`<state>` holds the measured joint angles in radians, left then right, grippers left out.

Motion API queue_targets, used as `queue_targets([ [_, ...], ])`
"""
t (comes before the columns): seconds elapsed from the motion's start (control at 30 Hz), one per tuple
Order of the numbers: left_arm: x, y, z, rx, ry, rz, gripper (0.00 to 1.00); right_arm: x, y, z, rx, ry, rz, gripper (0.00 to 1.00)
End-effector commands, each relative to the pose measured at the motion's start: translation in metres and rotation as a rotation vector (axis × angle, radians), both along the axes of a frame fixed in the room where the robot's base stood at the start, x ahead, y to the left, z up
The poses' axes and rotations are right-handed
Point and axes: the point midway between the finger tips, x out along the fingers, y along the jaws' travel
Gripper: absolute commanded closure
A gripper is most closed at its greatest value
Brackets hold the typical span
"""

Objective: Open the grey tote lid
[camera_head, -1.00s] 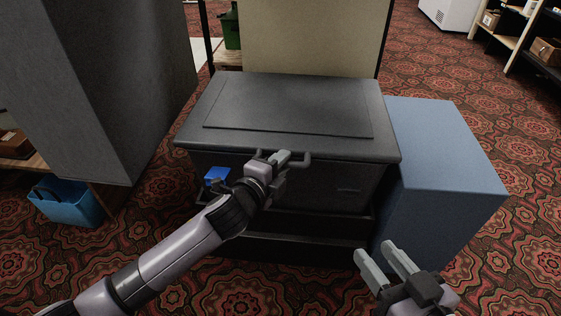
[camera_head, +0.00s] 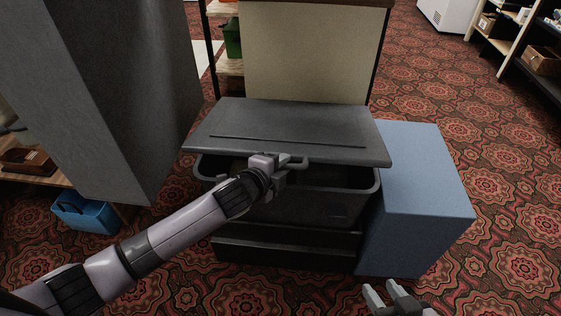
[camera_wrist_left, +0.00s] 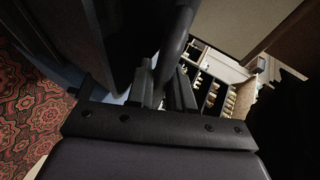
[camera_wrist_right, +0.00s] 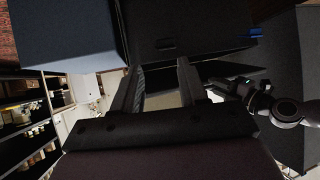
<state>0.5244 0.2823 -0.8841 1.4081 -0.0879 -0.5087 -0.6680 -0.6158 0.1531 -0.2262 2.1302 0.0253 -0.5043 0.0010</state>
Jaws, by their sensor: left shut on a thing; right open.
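The grey tote (camera_head: 300,203) stands in the middle of the head view. Its dark grey lid (camera_head: 290,130) is tilted, with the front edge raised off the rim and a dark gap showing inside the tote. A bar handle (camera_head: 298,162) sits on the lid's front edge. My left gripper (camera_head: 280,168) is shut on this handle; the bar also shows between the fingers in the left wrist view (camera_wrist_left: 176,50). My right gripper (camera_head: 385,298) is open and empty, low at the front right, apart from the tote. The tote's interior is mostly hidden.
A blue box (camera_head: 425,200) stands close against the tote's right side. A tall grey block (camera_head: 100,100) rises at the left, with a blue basket (camera_head: 85,212) below it. A cream panel (camera_head: 305,50) stands behind the lid. Carpet is clear at the front and far right.

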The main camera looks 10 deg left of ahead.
Motion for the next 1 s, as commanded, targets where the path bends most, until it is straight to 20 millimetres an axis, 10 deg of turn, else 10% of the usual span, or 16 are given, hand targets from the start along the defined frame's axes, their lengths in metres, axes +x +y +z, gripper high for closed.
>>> queue_targets([
  [1.0, 0.057, 0.0, 0.13, 0.0, 0.001, 0.0, 1.0, -0.013, -0.021, 0.077, -0.011, 0.058, -0.049, 0.57],
])
